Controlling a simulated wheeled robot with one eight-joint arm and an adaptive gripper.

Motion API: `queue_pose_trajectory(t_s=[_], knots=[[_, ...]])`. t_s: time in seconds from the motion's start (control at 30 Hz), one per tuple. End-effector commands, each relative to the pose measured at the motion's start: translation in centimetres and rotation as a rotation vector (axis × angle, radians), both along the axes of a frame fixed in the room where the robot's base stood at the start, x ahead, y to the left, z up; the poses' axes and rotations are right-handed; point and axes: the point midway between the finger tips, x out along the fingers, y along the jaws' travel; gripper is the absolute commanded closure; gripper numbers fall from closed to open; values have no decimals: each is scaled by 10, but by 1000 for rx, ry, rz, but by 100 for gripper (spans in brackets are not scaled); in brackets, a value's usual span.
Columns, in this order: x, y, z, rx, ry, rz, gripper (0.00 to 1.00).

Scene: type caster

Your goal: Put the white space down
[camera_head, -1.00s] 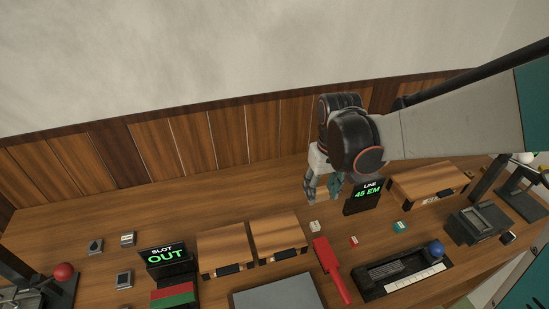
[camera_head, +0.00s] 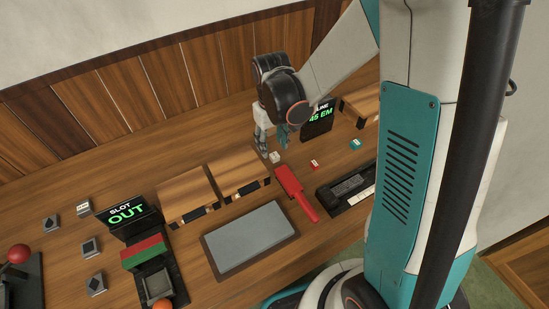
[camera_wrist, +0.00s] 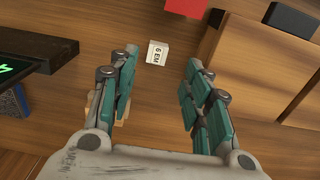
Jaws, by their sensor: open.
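A small white block (camera_wrist: 157,53), the white space, reads "6 EM" in the wrist view and lies on the wooden table. In the head view the white block (camera_head: 274,157) sits just below my gripper (camera_head: 271,140), near the red-handled tool. In the wrist view my gripper (camera_wrist: 160,70) is open, with its teal fingers apart. The block shows beyond and between the fingertips, with nothing held. I cannot tell the exact height of the fingers above the table.
A red tool (camera_head: 296,192) lies right of two wooden cases (camera_head: 238,170). A grey slab (camera_head: 248,238) is in front. Small red (camera_head: 314,165) and teal (camera_head: 355,144) blocks lie at right.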

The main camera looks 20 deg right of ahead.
Motion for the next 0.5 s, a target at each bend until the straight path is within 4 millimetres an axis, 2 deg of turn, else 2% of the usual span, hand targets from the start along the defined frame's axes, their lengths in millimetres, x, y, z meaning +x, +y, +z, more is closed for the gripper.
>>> queue_pose_trajectory(t_s=[0.3,0.5], knots=[[7,-4,-42,0,0,0,55],[7,-4,-50,0,0,0,55]])
